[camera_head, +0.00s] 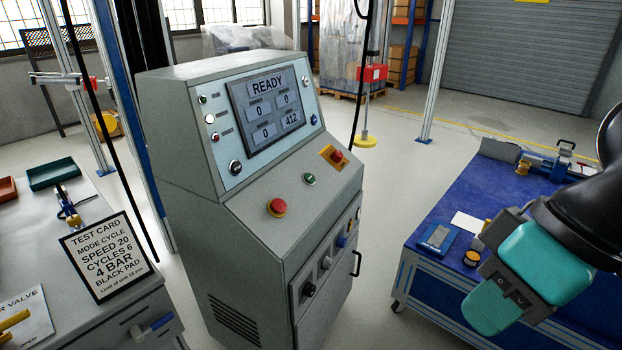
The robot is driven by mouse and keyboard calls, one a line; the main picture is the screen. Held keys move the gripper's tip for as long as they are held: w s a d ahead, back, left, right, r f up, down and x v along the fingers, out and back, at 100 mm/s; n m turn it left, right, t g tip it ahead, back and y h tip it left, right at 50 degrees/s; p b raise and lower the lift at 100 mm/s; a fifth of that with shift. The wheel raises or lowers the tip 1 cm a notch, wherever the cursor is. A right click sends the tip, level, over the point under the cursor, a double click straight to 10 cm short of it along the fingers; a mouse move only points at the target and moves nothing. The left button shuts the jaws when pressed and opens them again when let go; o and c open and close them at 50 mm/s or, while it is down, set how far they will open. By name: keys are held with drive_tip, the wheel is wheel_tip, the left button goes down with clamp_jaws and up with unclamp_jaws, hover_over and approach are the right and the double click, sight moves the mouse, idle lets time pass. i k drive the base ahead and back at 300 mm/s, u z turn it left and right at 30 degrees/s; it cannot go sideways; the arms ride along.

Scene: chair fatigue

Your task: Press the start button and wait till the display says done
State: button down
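A grey control cabinet (180,130) stands left of the middle. Its display (270,108) reads READY at the top, with boxes showing 0, 0, 0 and 412. No start label is readable on the green button. My teal and grey gripper (492,304) is at the lower right, over the blue table, well away from the panel and buttons. Whether its fingers are apart is unclear.
A test card (103,257) stands on the grey bench at left, reading speed 20, cycles 6, 4 bar, black pad. The blue table (482,203) at right holds several small parts. Open floor lies between cabinet and table. A black cable hangs behind the cabinet.

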sight(310, 178)
drive_tip(key=u, duration=0.55)
drive_tip(key=k, duration=0.65)
drive_tip(key=u, duration=0.95)
drive_tip(key=i, duration=1.1)
drive_tip(key=z, duration=0.6)
drive_tip(key=i, duration=0.5)
drive_tip(key=z, duration=0.4)
